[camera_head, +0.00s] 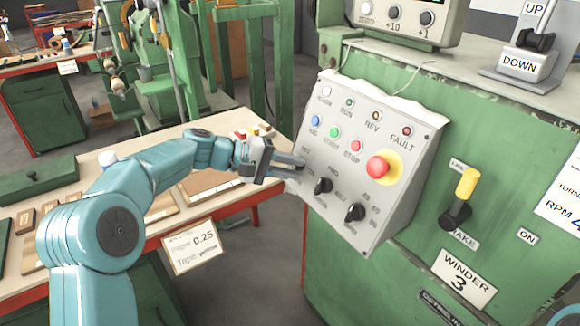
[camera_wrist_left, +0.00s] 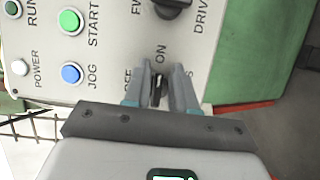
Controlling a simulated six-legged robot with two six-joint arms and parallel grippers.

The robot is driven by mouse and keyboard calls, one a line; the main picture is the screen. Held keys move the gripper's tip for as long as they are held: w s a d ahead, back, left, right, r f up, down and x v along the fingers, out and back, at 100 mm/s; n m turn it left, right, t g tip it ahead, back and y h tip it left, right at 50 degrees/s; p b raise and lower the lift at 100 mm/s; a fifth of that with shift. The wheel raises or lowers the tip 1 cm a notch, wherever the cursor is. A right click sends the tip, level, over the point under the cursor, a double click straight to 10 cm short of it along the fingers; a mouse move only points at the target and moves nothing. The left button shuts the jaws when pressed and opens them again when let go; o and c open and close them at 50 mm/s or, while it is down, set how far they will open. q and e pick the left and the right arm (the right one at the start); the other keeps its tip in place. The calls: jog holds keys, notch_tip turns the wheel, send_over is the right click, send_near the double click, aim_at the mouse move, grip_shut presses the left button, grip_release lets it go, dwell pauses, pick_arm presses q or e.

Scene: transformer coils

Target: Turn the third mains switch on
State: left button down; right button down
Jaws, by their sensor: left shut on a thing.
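The green winder machine carries a "WINDER 3" label (camera_head: 467,277) and a tilted grey control panel (camera_head: 337,210). My left gripper (camera_head: 301,167) is at the panel's left edge. In the left wrist view its two fingers (camera_wrist_left: 161,92) are closed around a small switch lever (camera_wrist_left: 158,96) at the panel's edge. An "ON" label (camera_wrist_left: 161,53) shows just beyond the fingertips and an "OFF" label (camera_wrist_left: 128,80) lies beside them. The fingers hide most of the switch, so I cannot tell its position. My right gripper is not in view.
The panel has a red emergency button (camera_head: 378,166), coloured buttons and two black knobs, one a dark knob (camera_head: 323,186) close to my gripper. A yellow-handled lever (camera_head: 463,195) stands to the right. A workbench (camera_head: 215,135) lies behind my left arm.

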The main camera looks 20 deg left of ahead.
pick_arm(q)
jog(key=shift+w+a, duration=0.15)
jog(key=shift+a, duration=0.05)
jog(key=c, duration=1.2)
grip_release()
jog(key=shift+w+f, duration=0.1)
jog(key=shift+w, duration=0.05)
jog(key=shift+s+d, duration=0.1)
jog(key=shift+s, duration=0.1)
jog(key=p+v, duration=0.1)
jog(key=v, duration=1.5)
jog(key=shift+s, duration=0.2)
